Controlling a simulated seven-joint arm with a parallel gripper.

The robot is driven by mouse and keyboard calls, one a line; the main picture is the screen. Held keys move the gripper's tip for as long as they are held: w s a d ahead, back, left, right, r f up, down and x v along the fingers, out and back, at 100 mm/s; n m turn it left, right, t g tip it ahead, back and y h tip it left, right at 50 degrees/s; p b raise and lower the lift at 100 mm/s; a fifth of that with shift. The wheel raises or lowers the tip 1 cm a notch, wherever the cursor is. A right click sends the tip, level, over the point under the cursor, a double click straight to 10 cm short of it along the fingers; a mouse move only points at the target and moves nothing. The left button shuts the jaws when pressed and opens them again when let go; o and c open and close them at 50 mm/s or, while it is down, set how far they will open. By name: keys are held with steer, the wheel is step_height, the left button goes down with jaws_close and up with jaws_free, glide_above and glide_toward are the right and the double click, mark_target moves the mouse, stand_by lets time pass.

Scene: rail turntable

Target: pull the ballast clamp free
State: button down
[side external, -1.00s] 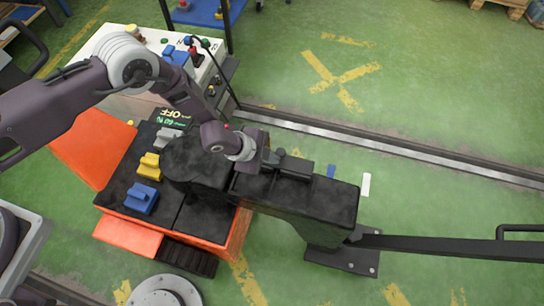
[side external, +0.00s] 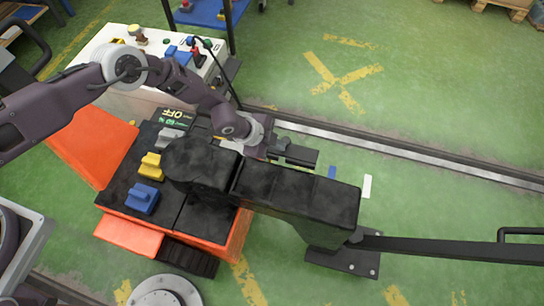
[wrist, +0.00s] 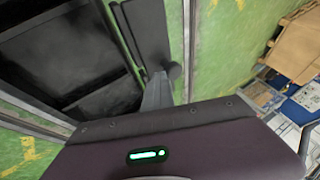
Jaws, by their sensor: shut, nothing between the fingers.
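A dark grey bar (side external: 298,157), which looks like the ballast clamp, shows just beyond the long black boom (side external: 300,200) in the side view. I cannot tell whether it touches the boom. My gripper (side external: 277,147) is at the bar's left end, on the far side of the boom. In the wrist view my gripper (wrist: 158,85) shows a grey fingertip close to a dark slab (wrist: 145,35), probably the same bar. The fingers are shut with nothing held. Their exact contact with the bar is hidden.
Grey, yellow (side external: 151,165) and blue (side external: 142,199) blocks stand on the black deck left of the boom. A white control box (side external: 125,45) stands behind. A rail (side external: 420,157) crosses the green floor beyond. A long dark handle (side external: 440,245) extends right.

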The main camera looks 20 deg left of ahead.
steer(key=s, duration=0.3)
steer(key=shift+s+a+r, duration=0.25)
steer(key=shift+s+r, duration=0.05)
steer(key=shift+s, duration=0.05)
steer(key=v, duration=1)
steer(key=shift+s, duration=0.1)
